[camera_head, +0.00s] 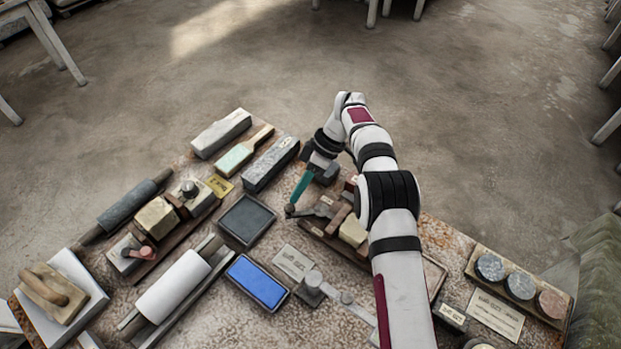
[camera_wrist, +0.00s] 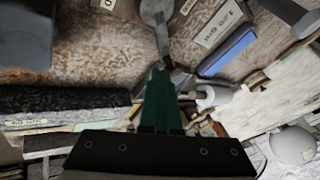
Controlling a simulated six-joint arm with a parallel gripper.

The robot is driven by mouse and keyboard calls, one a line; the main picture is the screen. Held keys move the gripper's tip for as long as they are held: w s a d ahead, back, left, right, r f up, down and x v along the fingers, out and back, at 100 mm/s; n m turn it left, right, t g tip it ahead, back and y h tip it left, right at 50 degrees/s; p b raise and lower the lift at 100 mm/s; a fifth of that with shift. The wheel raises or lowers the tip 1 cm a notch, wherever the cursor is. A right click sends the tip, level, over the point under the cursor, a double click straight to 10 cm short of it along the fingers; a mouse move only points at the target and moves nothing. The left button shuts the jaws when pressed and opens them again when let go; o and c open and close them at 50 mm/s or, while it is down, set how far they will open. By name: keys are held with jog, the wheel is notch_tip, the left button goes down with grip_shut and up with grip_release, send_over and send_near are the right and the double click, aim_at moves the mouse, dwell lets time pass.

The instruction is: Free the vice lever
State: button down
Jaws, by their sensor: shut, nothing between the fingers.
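My gripper (camera_head: 294,201) has teal fingers pointing down at the right-middle of the bench in the head view. The fingers are together and empty; they also show in the wrist view (camera_wrist: 159,74). Their tips are at a small dark ball (camera_head: 290,209), which looks like the end of the vice lever; whether they touch it I cannot tell. The vice (camera_head: 340,216) has brown jaws beside a cream block (camera_head: 353,232) on a wooden base, partly hidden by my arm. In the wrist view a grey round-ended bar (camera_wrist: 158,12) runs to just beyond the fingertips.
A second clamp with a cream block (camera_head: 157,217) stands at the left. A dark tray (camera_head: 246,220) and a blue pad (camera_head: 257,283) lie left of the vice. A long dark stone (camera_head: 271,163) lies behind. Several round pieces (camera_head: 520,285) sit in a right-hand rack.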

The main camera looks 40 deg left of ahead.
jog(key=shift+s+d+n, duration=0.1)
jog(key=shift+s+n, duration=0.15)
jog(key=shift+n, duration=0.05)
jog(key=shift+s+d, duration=0.45)
jog(key=shift+s, duration=0.3)
jog(key=shift+s+d, duration=0.1)
jog(key=shift+d, duration=0.05)
jog(key=v, duration=0.7)
jog(key=shift+w+r, duration=0.2)
